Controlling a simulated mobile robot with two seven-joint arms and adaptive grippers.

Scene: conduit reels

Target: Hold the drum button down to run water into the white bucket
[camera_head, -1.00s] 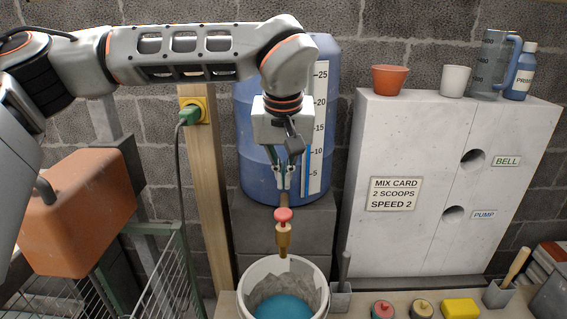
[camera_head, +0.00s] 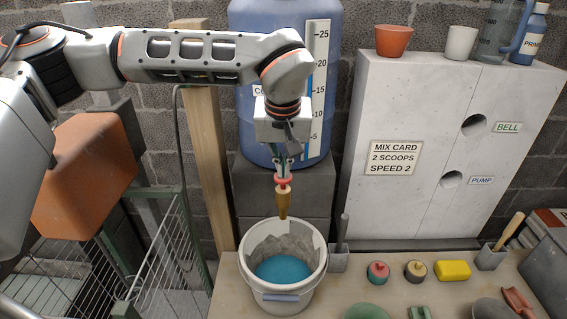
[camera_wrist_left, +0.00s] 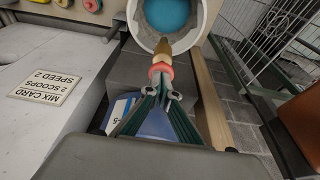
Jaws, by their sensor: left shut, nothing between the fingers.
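The blue drum (camera_head: 275,18) stands on grey blocks behind the bucket, with a number scale on its side. A brass tap with a red button (camera_head: 283,181) on top juts out in front of it. My left gripper (camera_head: 284,172) is shut and empty, pointing down with its fingertips at the button's top. In the wrist view the button (camera_wrist_left: 161,70) shows just beyond the fingertips. The white bucket (camera_head: 285,297) stands below the tap, holding blue water (camera_head: 285,269). I see no clear stream between tap and bucket. My right gripper is not in view.
A grey cabinet (camera_head: 410,200) with a mix card stands to the right. Red, black and yellow items and a holder lie on the bench (camera_head: 345,283) right of the bucket. A wire rack (camera_head: 165,260) and an orange box (camera_head: 85,170) are at the left.

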